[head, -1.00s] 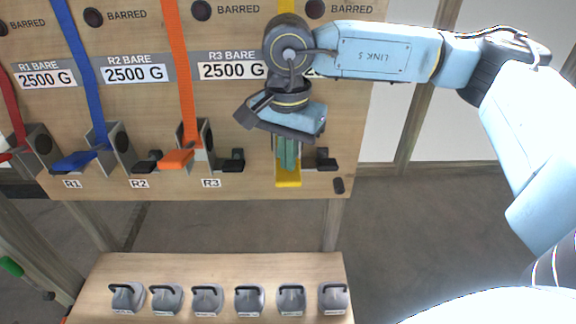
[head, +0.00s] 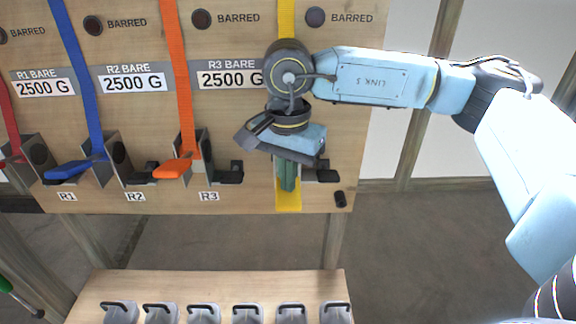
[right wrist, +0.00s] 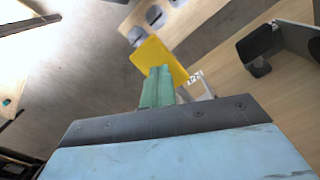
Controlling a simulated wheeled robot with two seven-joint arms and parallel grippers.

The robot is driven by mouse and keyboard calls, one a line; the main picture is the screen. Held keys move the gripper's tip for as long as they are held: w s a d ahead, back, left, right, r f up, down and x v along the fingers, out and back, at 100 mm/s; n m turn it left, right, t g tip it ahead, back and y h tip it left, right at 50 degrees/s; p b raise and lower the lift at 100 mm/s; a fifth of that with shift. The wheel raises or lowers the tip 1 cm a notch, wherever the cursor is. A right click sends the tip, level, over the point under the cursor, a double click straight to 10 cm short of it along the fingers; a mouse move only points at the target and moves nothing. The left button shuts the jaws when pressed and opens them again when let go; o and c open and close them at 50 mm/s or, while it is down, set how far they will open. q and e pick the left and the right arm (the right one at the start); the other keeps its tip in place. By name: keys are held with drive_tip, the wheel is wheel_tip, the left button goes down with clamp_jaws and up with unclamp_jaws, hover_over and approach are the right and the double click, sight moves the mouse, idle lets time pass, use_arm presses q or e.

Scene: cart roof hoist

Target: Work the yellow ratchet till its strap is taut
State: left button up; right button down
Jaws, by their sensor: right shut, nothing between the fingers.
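The yellow strap (head: 287,18) runs down the right part of the wooden board and passes behind my right wrist. The yellow ratchet handle (head: 288,201) shows below my right gripper (head: 287,178), and its upper part is hidden by the arm. In the right wrist view the yellow handle (right wrist: 158,62) lies just beyond the green fingertips (right wrist: 158,82). The fingers are shut together with nothing between them, at or against the handle; I cannot tell whether they touch it. Whether the strap is taut is not clear. My left gripper is not in view.
An orange ratchet handle (head: 180,167) and a blue one (head: 75,169) with their straps stand to the left. A black catch (head: 326,172) sits right of the yellow ratchet. Several grey weights stand on the lower shelf (head: 215,285). Right of the board is open floor.

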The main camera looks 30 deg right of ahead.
drive_tip(key=r+p, duration=0.1)
drive_tip(key=r, duration=0.2)
drive_tip(key=r+p, duration=0.2)
drive_tip(key=r, duration=0.1)
drive_tip(key=shift+w+d+r, duration=0.15)
drive_tip(key=shift+w+r, duration=0.05)
drive_tip(key=shift+r+p, duration=0.35)
drive_tip(key=shift+r, duration=0.05)
wheel_tip(320, 180, up, 6)
drive_tip(key=p, duration=0.3)
idle(0.5)
